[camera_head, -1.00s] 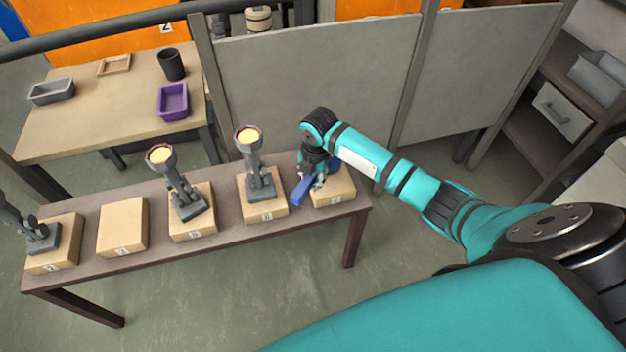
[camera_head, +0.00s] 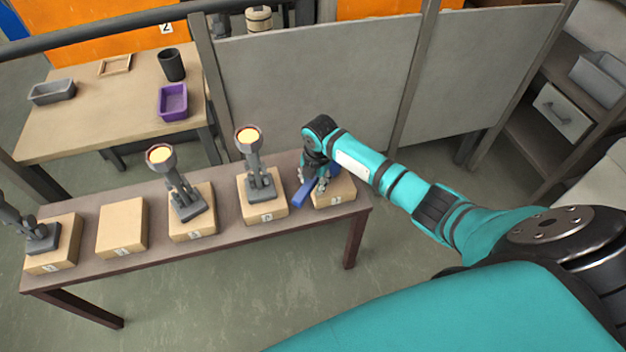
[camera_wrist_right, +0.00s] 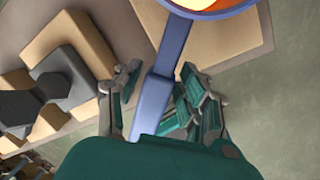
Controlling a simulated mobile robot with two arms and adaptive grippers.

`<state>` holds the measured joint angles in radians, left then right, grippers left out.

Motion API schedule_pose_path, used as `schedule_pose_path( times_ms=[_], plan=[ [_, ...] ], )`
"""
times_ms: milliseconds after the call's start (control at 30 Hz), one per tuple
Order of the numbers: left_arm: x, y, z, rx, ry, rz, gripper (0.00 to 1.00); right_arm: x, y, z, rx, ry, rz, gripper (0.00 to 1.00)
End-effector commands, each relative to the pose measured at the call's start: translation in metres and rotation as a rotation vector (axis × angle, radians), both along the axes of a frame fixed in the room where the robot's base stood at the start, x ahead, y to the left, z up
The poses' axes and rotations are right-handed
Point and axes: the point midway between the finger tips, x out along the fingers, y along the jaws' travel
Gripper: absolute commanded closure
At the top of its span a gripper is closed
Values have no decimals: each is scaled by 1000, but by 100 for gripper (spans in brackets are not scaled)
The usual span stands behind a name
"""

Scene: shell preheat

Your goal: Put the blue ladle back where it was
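The blue ladle (camera_head: 303,193) lies at the right end of the long bench, its bowl over the rightmost cardboard-coloured box (camera_head: 336,197) and its handle reaching out towards the front left. In the right wrist view the blue handle (camera_wrist_right: 155,105) runs between my fingers, and the bowl (camera_wrist_right: 207,8) holds something glowing yellow-orange. My right gripper (camera_head: 313,186) is at the handle. Its fingers (camera_wrist_right: 160,78) stand apart on either side of the handle, with a visible gap on the left side. My arm hides most of the bowl in the head view. My left gripper is not in view.
Several boxes line the bench (camera_head: 75,283). Grey stands with glowing cups, one cup (camera_head: 248,138) closest to my gripper, sit on some. One box (camera_head: 122,228) is bare. A grey partition (camera_head: 310,80) stands behind. A table (camera_head: 110,115) at the back left holds a purple tray (camera_head: 173,103).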

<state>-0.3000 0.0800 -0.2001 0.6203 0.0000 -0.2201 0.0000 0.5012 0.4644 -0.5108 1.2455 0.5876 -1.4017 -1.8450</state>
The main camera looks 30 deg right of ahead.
Motion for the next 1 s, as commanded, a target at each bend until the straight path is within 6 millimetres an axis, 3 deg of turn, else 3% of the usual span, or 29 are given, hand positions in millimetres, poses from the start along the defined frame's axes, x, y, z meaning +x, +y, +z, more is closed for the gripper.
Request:
schedule_pose_path(
  times_ms=[367,800,1000],
  plan=[
    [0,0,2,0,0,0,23,0,-1,6,0,-1,0,53],
    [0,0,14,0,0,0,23,-11,-2,90,-2,-3,1,53],
    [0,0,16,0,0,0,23,-15,-1,115,0,-1,0,53]
  ],
)
